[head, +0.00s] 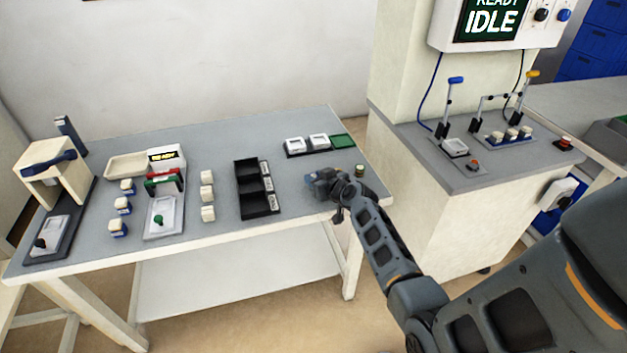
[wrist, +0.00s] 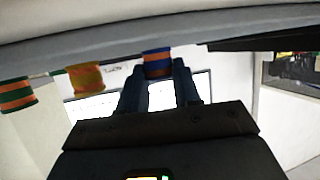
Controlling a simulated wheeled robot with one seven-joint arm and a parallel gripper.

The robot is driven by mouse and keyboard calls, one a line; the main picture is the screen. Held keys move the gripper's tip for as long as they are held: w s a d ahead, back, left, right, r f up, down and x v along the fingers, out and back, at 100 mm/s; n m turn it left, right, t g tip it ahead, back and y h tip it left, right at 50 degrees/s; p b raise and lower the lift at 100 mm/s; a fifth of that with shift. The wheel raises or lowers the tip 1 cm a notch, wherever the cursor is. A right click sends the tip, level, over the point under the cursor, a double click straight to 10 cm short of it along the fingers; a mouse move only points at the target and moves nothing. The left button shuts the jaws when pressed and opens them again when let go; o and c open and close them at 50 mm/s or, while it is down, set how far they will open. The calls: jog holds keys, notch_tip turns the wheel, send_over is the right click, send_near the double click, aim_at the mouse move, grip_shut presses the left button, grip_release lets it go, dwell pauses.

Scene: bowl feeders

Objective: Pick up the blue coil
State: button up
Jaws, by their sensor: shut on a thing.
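The blue coil (wrist: 157,62), with an orange band, sits between the two fingertips of my gripper (wrist: 159,80) in the wrist view. The fingers are shut on it from both sides. In the head view my gripper (head: 322,186) is low at the right part of the grey table, and the coil is mostly hidden by the hand. I cannot tell whether the coil touches the table.
A yellow-orange coil (wrist: 85,78) and a green-orange coil (wrist: 17,93) are beside it in the wrist view. A black divided tray (head: 258,205) stands left of my gripper on the table (head: 225,250). A bench with levers (head: 455,172) is at the right.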

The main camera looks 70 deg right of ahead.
jog(key=shift+c, duration=0.6)
